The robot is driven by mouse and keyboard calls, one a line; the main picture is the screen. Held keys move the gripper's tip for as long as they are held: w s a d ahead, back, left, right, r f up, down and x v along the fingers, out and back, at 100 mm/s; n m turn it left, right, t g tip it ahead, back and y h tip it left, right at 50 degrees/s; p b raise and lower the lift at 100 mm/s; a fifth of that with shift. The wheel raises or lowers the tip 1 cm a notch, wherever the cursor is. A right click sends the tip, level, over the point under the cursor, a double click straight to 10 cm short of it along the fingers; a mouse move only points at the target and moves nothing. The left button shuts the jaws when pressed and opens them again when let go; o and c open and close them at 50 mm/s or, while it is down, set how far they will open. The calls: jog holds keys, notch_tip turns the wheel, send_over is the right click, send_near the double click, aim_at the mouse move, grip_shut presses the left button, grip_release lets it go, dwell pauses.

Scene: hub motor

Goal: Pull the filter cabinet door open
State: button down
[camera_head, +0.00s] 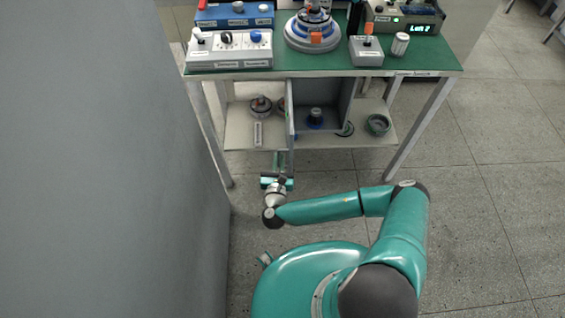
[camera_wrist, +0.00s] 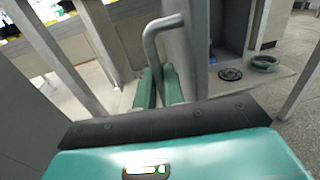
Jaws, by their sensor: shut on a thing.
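The filter cabinet (camera_head: 335,92) is a grey box on the lower shelf of the bench. Its door (camera_head: 290,125) stands swung out toward me, seen nearly edge-on, and the inside shows to its right. The door also shows in the wrist view (camera_wrist: 184,60). A bent grey bar handle (camera_wrist: 150,45) is fixed on the door. My gripper (camera_head: 278,160) is at the door's near part, on its left side. In the wrist view its green fingers (camera_wrist: 158,88) are shut on the handle's lower part.
The bench (camera_head: 330,72) carries several devices on its green top. Parts lie on the lower shelf (camera_head: 240,132) beside the cabinet, including a green ring (camera_head: 377,124). A grey wall (camera_head: 110,170) stands close on the left. The floor to the right is clear.

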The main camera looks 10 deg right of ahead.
jog(key=shift+w, duration=0.1)
jog(key=c, duration=1.5)
grip_release()
jog(key=s, duration=0.4)
jog(key=s+a, duration=0.1)
jog(key=s, duration=0.3)
jog(key=s+a, duration=0.1)
jog(key=s, duration=0.3)
jog(key=shift+w+r, duration=0.1)
jog(key=shift+w, duration=0.05)
